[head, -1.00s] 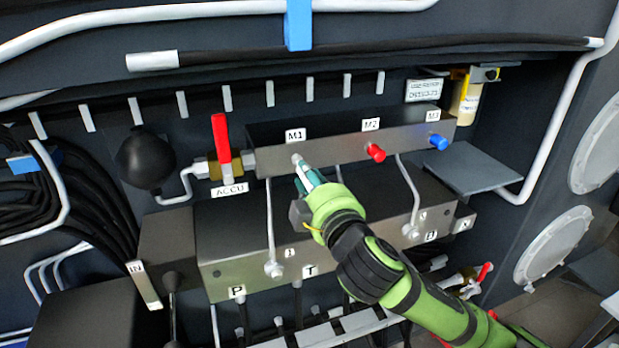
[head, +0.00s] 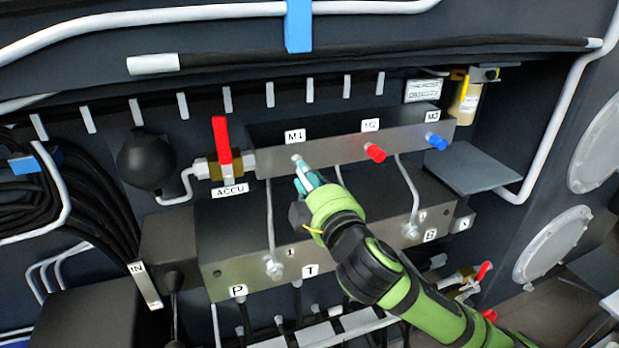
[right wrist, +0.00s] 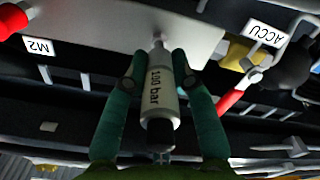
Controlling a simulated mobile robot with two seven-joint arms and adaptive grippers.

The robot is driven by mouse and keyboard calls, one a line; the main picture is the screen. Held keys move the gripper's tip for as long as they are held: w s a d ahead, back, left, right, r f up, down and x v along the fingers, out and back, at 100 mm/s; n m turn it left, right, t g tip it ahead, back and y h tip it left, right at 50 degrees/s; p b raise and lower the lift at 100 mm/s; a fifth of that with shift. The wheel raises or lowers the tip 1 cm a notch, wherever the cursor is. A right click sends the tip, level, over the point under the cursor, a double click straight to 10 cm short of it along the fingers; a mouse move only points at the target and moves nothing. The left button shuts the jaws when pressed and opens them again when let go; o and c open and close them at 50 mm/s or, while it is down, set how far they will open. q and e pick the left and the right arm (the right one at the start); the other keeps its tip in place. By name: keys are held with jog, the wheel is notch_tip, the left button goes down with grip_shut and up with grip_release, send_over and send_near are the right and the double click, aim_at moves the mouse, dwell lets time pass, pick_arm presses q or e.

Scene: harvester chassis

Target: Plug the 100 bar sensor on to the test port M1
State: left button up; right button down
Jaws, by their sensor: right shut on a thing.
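The 100 bar sensor (right wrist: 160,95) is a pale cylinder with a black end and a "100 bar" label. My right gripper (right wrist: 158,75) is shut on it, one teal finger on each side. In the head view my right gripper (head: 307,182) is just below the M1 port (head: 297,158) on the upper grey block (head: 335,149). The sensor's tip points at the port in the right wrist view, at or very close to it. I cannot tell whether it is seated. In the head view the sensor is mostly hidden by the gripper. My left gripper is not in view.
Port M2 has a red cap (head: 375,153) and M3 a blue cap (head: 437,142). A red-handled ACCU valve (head: 222,145) stands left of the block. Thin pipes run down to the lower block (head: 235,250). A grey shelf (head: 470,168) is at the right.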

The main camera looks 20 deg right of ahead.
jog(key=shift+w, duration=1.3)
jog(key=c, duration=0.9)
grip_release()
jog(key=shift+c, duration=0.2)
